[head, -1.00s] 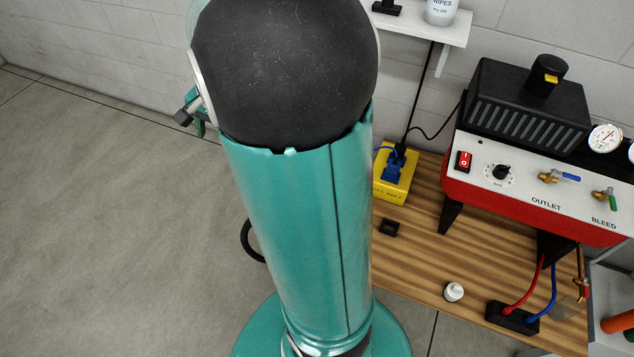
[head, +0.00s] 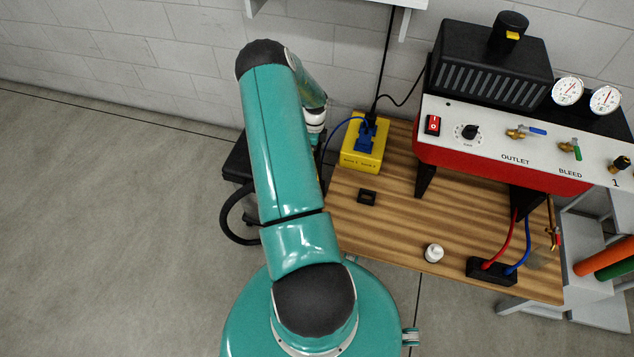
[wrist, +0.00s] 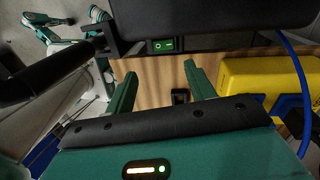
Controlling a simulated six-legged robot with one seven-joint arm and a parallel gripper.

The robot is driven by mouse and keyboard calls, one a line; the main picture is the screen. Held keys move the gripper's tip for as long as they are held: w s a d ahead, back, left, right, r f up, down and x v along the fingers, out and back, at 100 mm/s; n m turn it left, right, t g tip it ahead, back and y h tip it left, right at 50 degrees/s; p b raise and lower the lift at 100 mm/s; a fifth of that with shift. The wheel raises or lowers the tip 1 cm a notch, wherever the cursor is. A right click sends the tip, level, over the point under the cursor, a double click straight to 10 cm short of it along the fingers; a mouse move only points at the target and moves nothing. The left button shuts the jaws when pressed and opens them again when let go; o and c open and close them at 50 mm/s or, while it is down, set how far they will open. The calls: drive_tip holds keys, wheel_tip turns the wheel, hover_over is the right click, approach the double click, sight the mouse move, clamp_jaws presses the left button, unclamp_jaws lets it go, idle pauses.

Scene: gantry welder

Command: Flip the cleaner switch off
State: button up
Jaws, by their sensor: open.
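In the wrist view a green rocker switch (wrist: 164,45) is set in the edge of a black unit (wrist: 215,18). Which side of the rocker is pressed is too small to tell. My gripper (wrist: 160,72) is open and empty, its two green fingers apart and pointing towards the switch. The switch shows just beyond and between the fingertips, with no clear contact. In the head view my arm hides the gripper and the green switch. Part of a black unit (head: 238,160) shows there, left of my arm.
A yellow outlet box (head: 362,150) with a blue plug stands on the wooden bench (head: 385,225); the box also shows at right in the wrist view (wrist: 240,75). A red-and-white machine (head: 480,150) with a red switch (head: 433,125) stands right. A blue cable runs near the gripper.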

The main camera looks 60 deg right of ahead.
drive_tip(key=shift+m, duration=0.5)
drive_tip(key=s+f, duration=0.1)
drive_tip(key=f, duration=0.4)
drive_tip(key=s+a+f, duration=0.1)
drive_tip(key=f, duration=1)
drive_tip(key=shift+s+a+f, duration=0.25)
drive_tip(key=shift+s+a, duration=0.1)
drive_tip(key=shift+s, duration=0.05)
drive_tip(key=shift+c, duration=0.4)
